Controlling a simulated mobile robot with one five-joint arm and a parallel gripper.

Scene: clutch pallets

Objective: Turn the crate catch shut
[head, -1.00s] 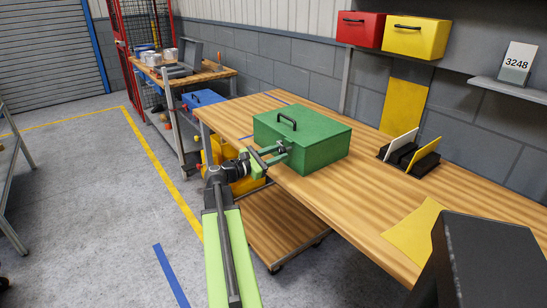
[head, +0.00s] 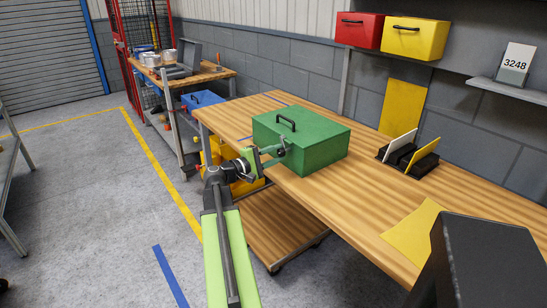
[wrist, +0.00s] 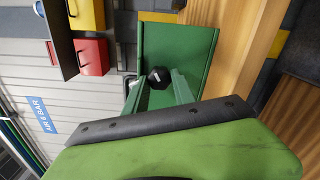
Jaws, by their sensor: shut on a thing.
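The green crate (head: 318,146) stands on the wooden workbench, its lid down and a dark handle on top. It also shows in the wrist view (wrist: 195,50), where the picture is turned on its side. The catch, a black knob (wrist: 159,76), is on the crate's front face. My gripper (head: 279,149) reaches the crate's front-left side. In the wrist view its two green fingers stand on either side of the knob, shut on it. The knob's far side and the exact contact are hidden. In the head view my gripper covers the catch.
The workbench (head: 340,205) has free room in front and to the right of the crate. A yellow sheet (head: 412,232) and a black card holder (head: 410,158) lie further right. A yellow bin (head: 240,185) sits below the bench's left end.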

